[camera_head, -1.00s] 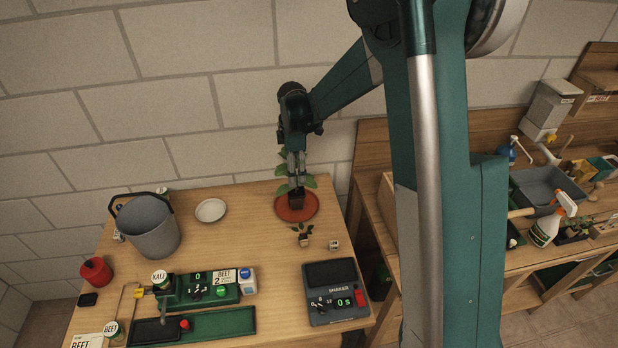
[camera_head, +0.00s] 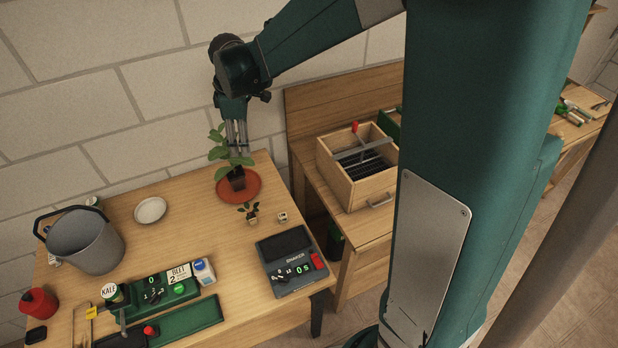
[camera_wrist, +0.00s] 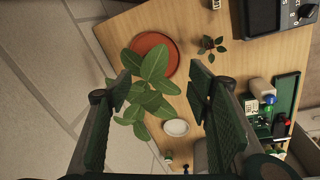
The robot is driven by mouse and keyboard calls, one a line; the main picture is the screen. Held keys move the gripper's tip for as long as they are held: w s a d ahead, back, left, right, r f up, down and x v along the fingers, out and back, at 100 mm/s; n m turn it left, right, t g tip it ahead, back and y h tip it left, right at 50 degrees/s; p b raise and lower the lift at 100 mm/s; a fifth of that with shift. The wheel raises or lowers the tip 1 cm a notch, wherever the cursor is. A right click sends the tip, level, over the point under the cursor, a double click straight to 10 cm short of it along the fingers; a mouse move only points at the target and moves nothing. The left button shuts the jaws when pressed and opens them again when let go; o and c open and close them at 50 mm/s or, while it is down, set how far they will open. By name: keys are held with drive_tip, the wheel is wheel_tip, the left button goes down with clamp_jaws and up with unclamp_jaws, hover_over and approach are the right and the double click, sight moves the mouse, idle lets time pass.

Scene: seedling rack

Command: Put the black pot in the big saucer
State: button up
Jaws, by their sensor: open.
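The black pot (camera_head: 237,183), holding a leafy green plant (camera_head: 219,153), stands upright in the big terracotta saucer (camera_head: 253,191) in the head view. My gripper (camera_head: 238,152) is just above the pot, beside the leaves, fingers pointing down. In the wrist view my gripper (camera_wrist: 162,92) is open, its fingers wide apart with leaves (camera_wrist: 152,72) showing between them and nothing gripped. The saucer (camera_wrist: 150,44) shows beyond the leaves there, and the pot is hidden under them.
A small white saucer (camera_head: 150,210) and a grey bucket (camera_head: 88,245) stand to the left. A small seedling (camera_head: 249,213), a little cube (camera_head: 282,217) and a shaker device (camera_head: 290,262) are in front. A wooden box (camera_head: 355,165) sits on the right bench.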

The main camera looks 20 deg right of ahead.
drive_tip(key=s+d+r+m+t, duration=0.1)
drive_tip(key=s+d+r+m, duration=0.3)
drive_tip(key=s, duration=0.4)
drive_tip(key=s+d+r+m+t, duration=0.1)
drive_tip(key=s+r+m+t, duration=0.15)
drive_tip(key=s+r, duration=0.45)
drive_tip(key=s+d+f+m+t, duration=0.1)
drive_tip(key=s+m, duration=0.2)
drive_tip(key=s, duration=0.5)
drive_tip(key=s+d+f+m+t, duration=0.1)
drive_tip(key=s+d+m, duration=0.1)
drive_tip(key=s+m, duration=0.2)
drive_tip(key=s, duration=0.3)
drive_tip(key=shift+s+d, duration=0.3)
drive_tip(key=shift+s, duration=0.1)
